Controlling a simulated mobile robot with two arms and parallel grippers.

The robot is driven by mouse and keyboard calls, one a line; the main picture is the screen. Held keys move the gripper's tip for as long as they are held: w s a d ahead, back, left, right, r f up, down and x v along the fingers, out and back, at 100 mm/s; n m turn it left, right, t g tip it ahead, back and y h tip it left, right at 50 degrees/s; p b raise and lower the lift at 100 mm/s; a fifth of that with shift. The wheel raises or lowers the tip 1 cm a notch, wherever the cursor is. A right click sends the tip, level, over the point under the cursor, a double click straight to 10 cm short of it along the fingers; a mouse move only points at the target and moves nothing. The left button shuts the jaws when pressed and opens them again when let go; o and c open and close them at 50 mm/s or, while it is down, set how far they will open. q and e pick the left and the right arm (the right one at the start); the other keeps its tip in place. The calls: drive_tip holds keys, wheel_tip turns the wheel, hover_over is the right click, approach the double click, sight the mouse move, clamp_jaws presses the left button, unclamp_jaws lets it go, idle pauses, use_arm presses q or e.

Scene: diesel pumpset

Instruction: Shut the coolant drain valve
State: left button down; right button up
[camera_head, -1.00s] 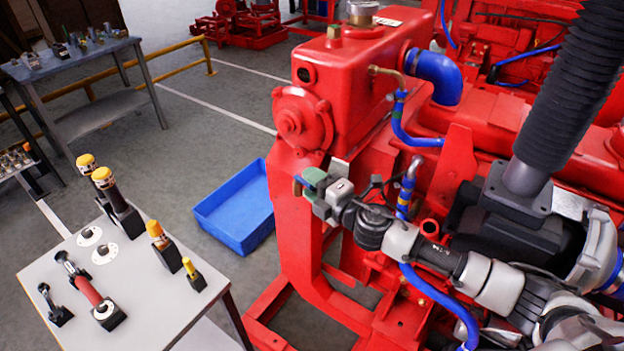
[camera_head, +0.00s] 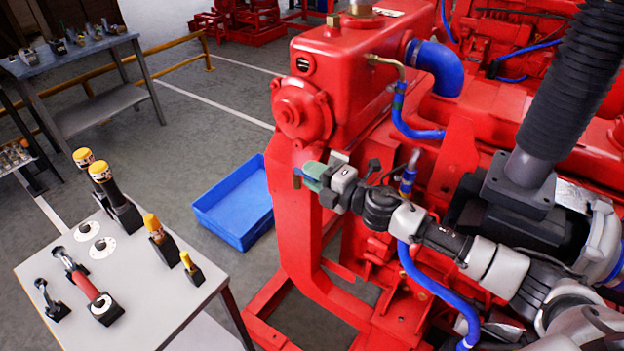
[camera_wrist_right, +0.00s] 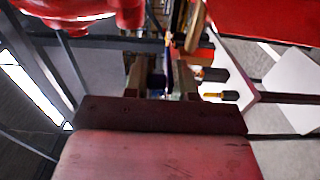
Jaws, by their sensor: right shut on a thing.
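My right gripper (camera_head: 312,174) reaches in from the right in the head view, its greenish fingers at the red front column below the pump's round cover. A small blue part (camera_head: 297,178), probably the coolant drain valve's lever, shows at the fingertips. The valve body is mostly hidden by the gripper and cannot be made out. In the right wrist view my right gripper (camera_wrist_right: 160,82) has its two brownish fingers close together around a small dark bluish piece (camera_wrist_right: 157,79). My left gripper is not in view.
The red diesel pumpset (camera_head: 350,85) fills the centre and right, with blue hoses (camera_head: 438,68) close to my right arm. A blue tray (camera_head: 236,205) lies on the floor left of the column.

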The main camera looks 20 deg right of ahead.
drive_tip(key=shift+w+d+r+n+g+y, duration=0.1)
drive_tip(key=shift+w+r+n+g+y, duration=0.1)
drive_tip(key=shift+r+n+g+y, duration=0.15)
drive_tip(key=o, duration=0.8)
drive_tip(key=shift+s+f, duration=0.1)
drive_tip(key=shift+s+d+f, duration=0.15)
drive_tip(key=shift+s+d, duration=0.1)
drive_tip(key=b+v, duration=0.4)
drive_tip(key=v, duration=0.6)
